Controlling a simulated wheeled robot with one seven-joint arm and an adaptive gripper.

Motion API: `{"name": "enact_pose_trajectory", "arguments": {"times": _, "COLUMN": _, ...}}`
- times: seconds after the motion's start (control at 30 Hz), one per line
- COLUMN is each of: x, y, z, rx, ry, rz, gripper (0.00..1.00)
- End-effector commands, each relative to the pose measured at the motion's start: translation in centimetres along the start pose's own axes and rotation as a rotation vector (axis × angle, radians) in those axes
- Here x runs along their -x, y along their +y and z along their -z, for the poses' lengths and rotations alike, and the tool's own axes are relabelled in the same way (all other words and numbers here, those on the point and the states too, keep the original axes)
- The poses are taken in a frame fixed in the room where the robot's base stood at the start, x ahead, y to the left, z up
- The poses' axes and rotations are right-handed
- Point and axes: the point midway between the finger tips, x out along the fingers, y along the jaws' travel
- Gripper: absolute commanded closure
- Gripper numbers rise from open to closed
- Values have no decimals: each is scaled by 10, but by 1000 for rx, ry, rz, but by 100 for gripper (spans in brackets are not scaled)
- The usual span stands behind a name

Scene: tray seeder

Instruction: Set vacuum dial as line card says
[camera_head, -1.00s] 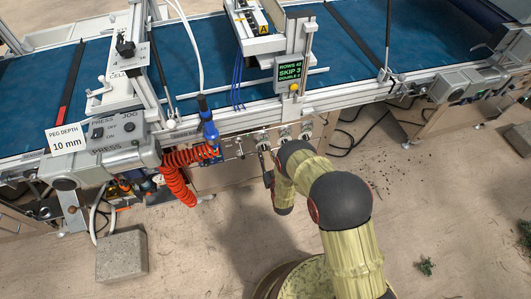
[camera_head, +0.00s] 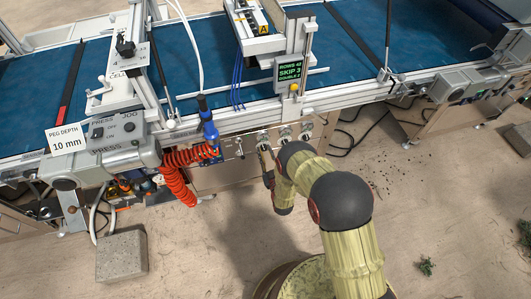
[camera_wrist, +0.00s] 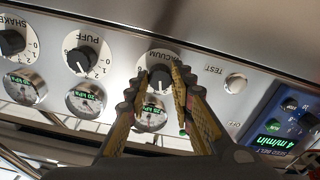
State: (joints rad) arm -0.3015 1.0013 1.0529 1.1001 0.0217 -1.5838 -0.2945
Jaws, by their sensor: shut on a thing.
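The vacuum dial (camera_wrist: 160,79) is a dark knob on a pale panel in the wrist view, with its "VACUUM" label partly covered by my fingers. My gripper (camera_wrist: 160,72) is shut on this dial, one finger on each side. A round gauge (camera_wrist: 150,117) with a green readout sits just below the dial, partly hidden by the left finger; its reading is too small to tell. In the head view my arm covers most of the gripper. I cannot make out a line card in either view.
The puff knob (camera_wrist: 80,60) and shake knob (camera_wrist: 12,42) are to the left, with gauges below. An orange coiled hose (camera_head: 178,180) hangs left of my arm.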

Motion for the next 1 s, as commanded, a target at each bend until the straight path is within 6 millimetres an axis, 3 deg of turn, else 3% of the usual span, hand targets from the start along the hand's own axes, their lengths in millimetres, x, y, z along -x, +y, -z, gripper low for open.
{"name": "enact_pose_trajectory", "arguments": {"times": 0.4, "x": 0, "y": 0, "z": 0, "rx": 200, "ry": 0, "rz": 1, "gripper": 100}}
{"name": "enact_pose_trajectory", "arguments": {"times": 0.93, "x": 0, "y": 0, "z": 0, "rx": 229, "ry": 0, "rz": 1, "gripper": 100}}
{"name": "enact_pose_trajectory", "arguments": {"times": 0.97, "x": 0, "y": 0, "z": 0, "rx": 229, "ry": 0, "rz": 1, "gripper": 76}}
{"name": "enact_pose_trajectory", "arguments": {"times": 1.0, "x": 0, "y": 0, "z": 0, "rx": 229, "ry": 0, "rz": 1, "gripper": 73}}
